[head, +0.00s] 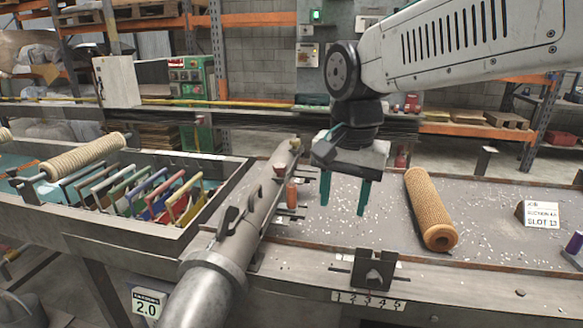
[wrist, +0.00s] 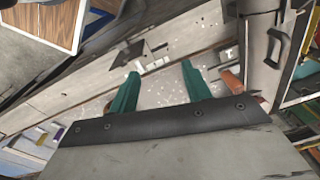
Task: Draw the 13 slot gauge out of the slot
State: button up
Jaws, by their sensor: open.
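Several coloured plates with handles, likely the slot gauges (head: 140,192), stand in a row in the grey tray (head: 228,182) at the left in the head view. I cannot read any number on them, so I cannot tell which is the 13 slot gauge. My gripper (head: 345,195) has teal fingers pointing down, apart and empty, above the table right of the grey tube (head: 240,240). In the wrist view my gripper (wrist: 160,72) shows the speckled table between its fingers. An orange-brown handle (head: 291,194) stands beside the tube, and near the right finger in the wrist view (wrist: 231,80).
A tan mesh tube (head: 428,205) lies on the table, right of my gripper. A sign (head: 541,215) reading SLOT 13 stands at the right. A dark bracket (head: 374,268) sits at the front edge above numbers. Another mesh roll (head: 85,157) lies over the tray.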

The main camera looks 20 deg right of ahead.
jog(key=w+m, duration=0.5)
jog(key=w, duration=0.3)
jog(key=m, duration=0.7)
send_near(291, 207)
jog(key=shift+w+d+r+g, duration=0.2)
jog(key=shift+w+d+g, duration=0.1)
jog(key=shift+w+g, duration=0.15)
jog(key=shift+w+a+f+m, duration=0.1)
jog(key=shift+w+f+m, duration=0.05)
jog(key=shift+w+m, duration=0.35)
jog(key=shift+f, duration=0.1)
jog(key=shift+f, duration=3.8)
grip_shut()
